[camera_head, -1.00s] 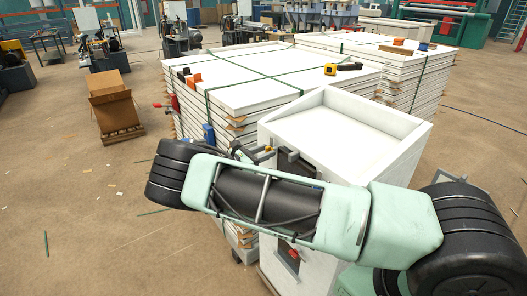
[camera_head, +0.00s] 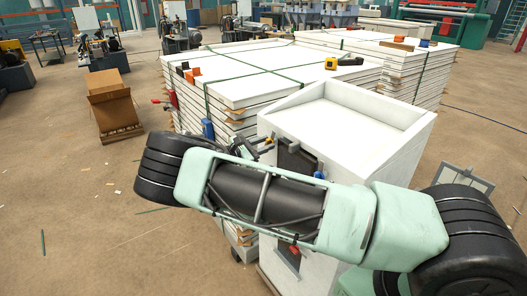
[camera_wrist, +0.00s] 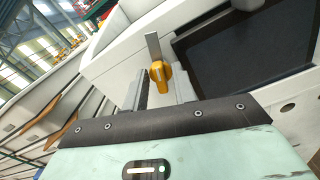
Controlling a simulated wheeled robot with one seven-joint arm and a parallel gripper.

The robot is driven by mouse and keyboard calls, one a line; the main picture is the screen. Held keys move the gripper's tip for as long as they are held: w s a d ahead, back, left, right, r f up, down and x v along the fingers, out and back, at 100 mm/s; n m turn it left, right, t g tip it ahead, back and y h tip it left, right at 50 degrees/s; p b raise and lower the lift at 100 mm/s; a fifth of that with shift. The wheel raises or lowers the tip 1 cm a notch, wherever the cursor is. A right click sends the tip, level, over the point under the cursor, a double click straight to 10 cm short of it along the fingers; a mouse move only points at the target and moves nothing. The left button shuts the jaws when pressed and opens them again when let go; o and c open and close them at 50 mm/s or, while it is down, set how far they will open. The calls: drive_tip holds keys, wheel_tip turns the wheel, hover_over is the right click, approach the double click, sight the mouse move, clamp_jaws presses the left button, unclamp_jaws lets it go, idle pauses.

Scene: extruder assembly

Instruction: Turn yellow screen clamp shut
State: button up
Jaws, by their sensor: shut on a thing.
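The yellow screen clamp (camera_wrist: 160,72) is a small rounded yellow piece in the wrist view, below a flat grey metal strip (camera_wrist: 153,46). It sits beside the dark opening in the white machine housing. My gripper (camera_wrist: 159,84) has one finger on each side of the clamp and is shut on it. In the head view my gripper (camera_head: 264,146) is at the upper left of the housing's front face. The clamp cannot be made out there, and my arm covers much of that face.
The white housing (camera_head: 362,118) has a raised rim around its top. Strapped stacks of white panels (camera_head: 250,78) stand close behind. A small blue part (camera_head: 319,175) shows on the housing's front. A cardboard box (camera_head: 113,108) stands on the open floor at left.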

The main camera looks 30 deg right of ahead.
drive_tip(key=shift+s+f+m+b, duration=0.1)
drive_tip(key=shift+f+m+b, duration=0.05)
drive_tip(key=shift+m+b, duration=3.5)
drive_tip(key=shift+s+f+m+b, duration=0.1)
drive_tip(key=shift+f+m+b, duration=0.05)
drive_tip(key=shift+m+b, duration=3.45)
drive_tip(key=o, duration=0.7)
drive_tip(key=shift+r, duration=0.1)
drive_tip(key=shift+c, duration=0.2)
drive_tip(key=shift+a+b, duration=0.15)
drive_tip(key=shift+b, duration=0.15)
drive_tip(key=a+b, duration=0.3)
drive_tip(key=a, duration=1.4)
drive_tip(key=shift+s+a, duration=0.15)
drive_tip(key=shift+s, duration=0.1)
